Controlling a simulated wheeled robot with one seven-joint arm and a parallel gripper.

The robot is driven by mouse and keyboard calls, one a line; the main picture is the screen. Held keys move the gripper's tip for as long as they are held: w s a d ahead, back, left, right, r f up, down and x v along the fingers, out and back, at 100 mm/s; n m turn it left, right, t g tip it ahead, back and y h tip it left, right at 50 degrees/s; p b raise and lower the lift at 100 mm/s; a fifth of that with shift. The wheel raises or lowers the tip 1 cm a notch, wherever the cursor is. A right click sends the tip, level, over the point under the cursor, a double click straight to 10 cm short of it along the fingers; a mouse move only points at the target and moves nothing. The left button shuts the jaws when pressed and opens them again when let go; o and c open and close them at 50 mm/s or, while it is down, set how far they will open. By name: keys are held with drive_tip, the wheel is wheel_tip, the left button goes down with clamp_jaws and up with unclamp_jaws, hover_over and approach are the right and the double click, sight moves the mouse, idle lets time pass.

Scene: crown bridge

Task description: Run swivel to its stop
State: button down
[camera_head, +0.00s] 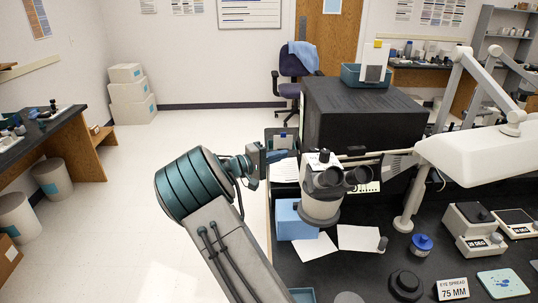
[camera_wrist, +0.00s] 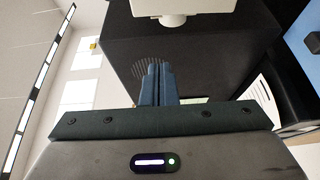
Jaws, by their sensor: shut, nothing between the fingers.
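A microscope head with two dark eyepieces (camera_head: 335,179) and a pale round body (camera_head: 320,208) stands over the black bench in the head view. No part is labelled as the swivel, so I cannot tell which part it is. A grey fan-shaped plate (camera_head: 398,164) sits by a pale rod behind the eyepieces. My gripper (camera_head: 276,156) is left of the microscope head, apart from it in the picture. In the wrist view my gripper (camera_wrist: 157,70) has its fingers together and empty, in front of a large dark box (camera_wrist: 205,60).
The black box (camera_head: 362,115) stands behind the microscope. A white arm (camera_head: 470,152) reaches in from the right. A blue box (camera_head: 293,222), two white cards and a sign reading "EYE SPREAD 75 MM" (camera_head: 452,289) are on the bench. Open floor (camera_head: 130,220) lies left.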

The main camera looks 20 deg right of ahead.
drive_tip(key=shift+s+d+p, duration=1.4)
drive_tip(key=shift+s+d, duration=0.25)
drive_tip(key=shift+d, duration=0.15)
